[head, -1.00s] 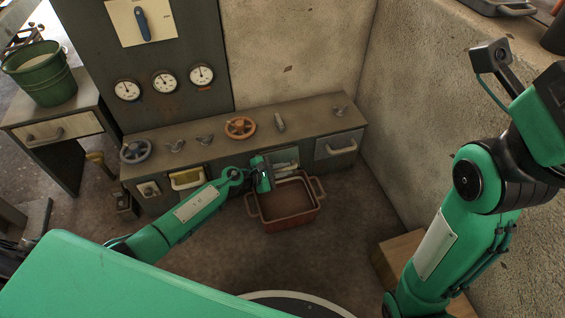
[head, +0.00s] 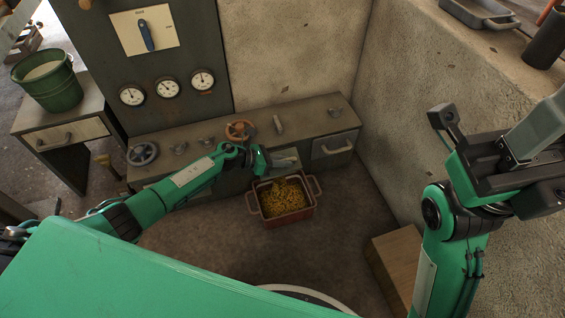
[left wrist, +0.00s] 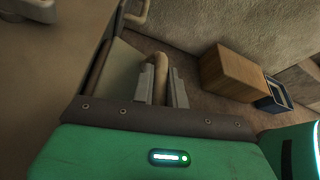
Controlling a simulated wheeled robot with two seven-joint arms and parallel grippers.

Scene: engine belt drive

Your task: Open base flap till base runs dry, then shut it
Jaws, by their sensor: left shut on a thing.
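My left gripper (head: 267,163) is at the low cabinet and shut on the handle (left wrist: 161,62) of the base flap. In the left wrist view the handle is between the two fingers. The pale flap (left wrist: 124,66) shows there in part, and a light strip of it (head: 286,160) shows in the head view. A red bin (head: 291,220) on the floor below the flap holds yellow grain-like stuff (head: 285,197), some of it heaped at the back below the flap. My right gripper (head: 535,135) is raised at the right; its jaws are not clear.
The cabinet top (head: 303,113) carries an orange wheel (head: 240,130), a grey wheel (head: 142,153) and small levers. A drawer with a handle (head: 334,146) is right of the flap. A wooden box (head: 398,262) stands at the right. A green bucket (head: 49,83) is at the left.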

